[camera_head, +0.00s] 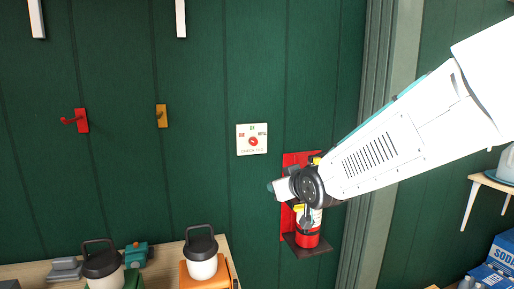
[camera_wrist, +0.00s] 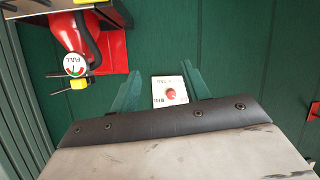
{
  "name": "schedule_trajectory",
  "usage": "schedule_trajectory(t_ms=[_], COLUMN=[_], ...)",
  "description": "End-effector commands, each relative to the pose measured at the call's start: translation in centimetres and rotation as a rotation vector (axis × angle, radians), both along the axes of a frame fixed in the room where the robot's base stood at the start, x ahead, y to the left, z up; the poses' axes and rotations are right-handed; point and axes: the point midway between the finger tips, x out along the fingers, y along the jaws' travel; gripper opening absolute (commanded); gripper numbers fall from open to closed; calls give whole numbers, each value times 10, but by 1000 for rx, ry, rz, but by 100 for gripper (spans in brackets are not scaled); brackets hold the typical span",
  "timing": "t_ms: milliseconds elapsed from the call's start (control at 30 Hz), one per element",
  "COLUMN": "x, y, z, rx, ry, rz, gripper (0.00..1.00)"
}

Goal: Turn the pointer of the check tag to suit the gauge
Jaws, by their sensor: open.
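The check tag (camera_head: 252,148) is a white square plate on the green wall, with a round red pointer knob (camera_head: 253,141) in its middle. Small marks sit left, above and right of the knob; its pointing direction is too small to tell. The wrist view shows the tag (camera_wrist: 160,102) ahead between my green fingers. My gripper (camera_wrist: 160,72) is open and empty, apart from the knob; in the head view it is below and right of the tag. The gauge (camera_wrist: 76,65), a round dial marked FULL with red and green parts, is on the red extinguisher (camera_head: 308,238); its needle is unclear.
The extinguisher hangs on a red board (camera_head: 290,160) right of the tag, partly behind my arm. A red hook (camera_head: 81,120) and an orange hook (camera_head: 161,116) are left on the wall. Wall around the tag is clear.

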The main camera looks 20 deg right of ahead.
Motion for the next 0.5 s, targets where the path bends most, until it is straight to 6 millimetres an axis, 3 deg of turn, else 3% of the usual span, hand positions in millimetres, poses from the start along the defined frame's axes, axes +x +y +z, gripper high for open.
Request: schedule_trajectory(t_ms=[100, 200, 333, 500], x=[44, 68, 82, 85], y=[5, 10, 14, 17], z=[7, 17, 25, 30], rx=[-21, -38, -50, -57], ry=[-218, -402, -594, -744], rz=[31, 55, 74, 85], gripper=[46, 46, 46, 46])
